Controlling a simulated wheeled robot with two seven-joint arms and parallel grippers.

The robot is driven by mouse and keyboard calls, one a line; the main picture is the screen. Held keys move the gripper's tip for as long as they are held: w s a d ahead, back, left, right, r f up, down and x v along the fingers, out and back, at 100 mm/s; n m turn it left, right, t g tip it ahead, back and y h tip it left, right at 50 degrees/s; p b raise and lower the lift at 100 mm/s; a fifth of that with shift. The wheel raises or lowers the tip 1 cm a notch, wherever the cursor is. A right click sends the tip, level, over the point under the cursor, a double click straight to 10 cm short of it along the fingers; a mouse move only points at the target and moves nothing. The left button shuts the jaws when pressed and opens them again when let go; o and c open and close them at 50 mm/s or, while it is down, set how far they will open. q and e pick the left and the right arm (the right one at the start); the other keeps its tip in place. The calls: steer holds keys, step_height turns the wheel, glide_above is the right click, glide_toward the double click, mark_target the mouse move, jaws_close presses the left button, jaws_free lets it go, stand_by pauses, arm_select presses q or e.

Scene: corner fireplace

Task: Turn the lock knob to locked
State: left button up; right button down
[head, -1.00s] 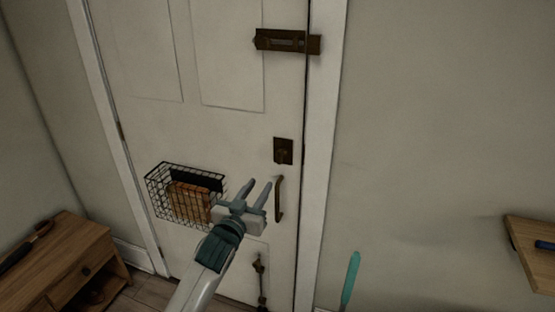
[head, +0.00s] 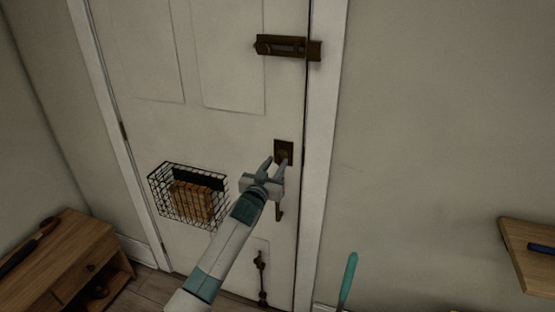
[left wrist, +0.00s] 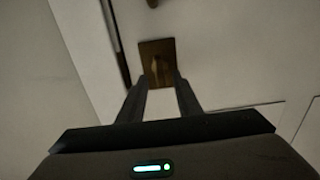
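The lock plate (head: 284,147) is a dark bronze square on the white door, above the pull handle (head: 280,211). In the left wrist view the plate (left wrist: 151,46) lies straight ahead, with the lock knob (left wrist: 157,66) on it between the fingertips in the picture. My left gripper (head: 274,163) is open, its fingers pointing up at the lower part of the plate. In the left wrist view its fingers (left wrist: 160,82) stand apart with nothing clearly clamped. I cannot tell whether they touch the knob. The fingers partly hide the knob in the head view. My right gripper is not in view.
A slide bolt (head: 288,46) sits higher on the door. A wire basket (head: 188,195) hangs left of my arm, and another fitting (head: 262,278) is low on the door. A wooden cabinet (head: 75,262) stands at left, a wooden shelf (head: 527,247) at right.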

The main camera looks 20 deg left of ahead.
arm_select(q)
steer(key=shift+w, duration=1.05)
jaws_close()
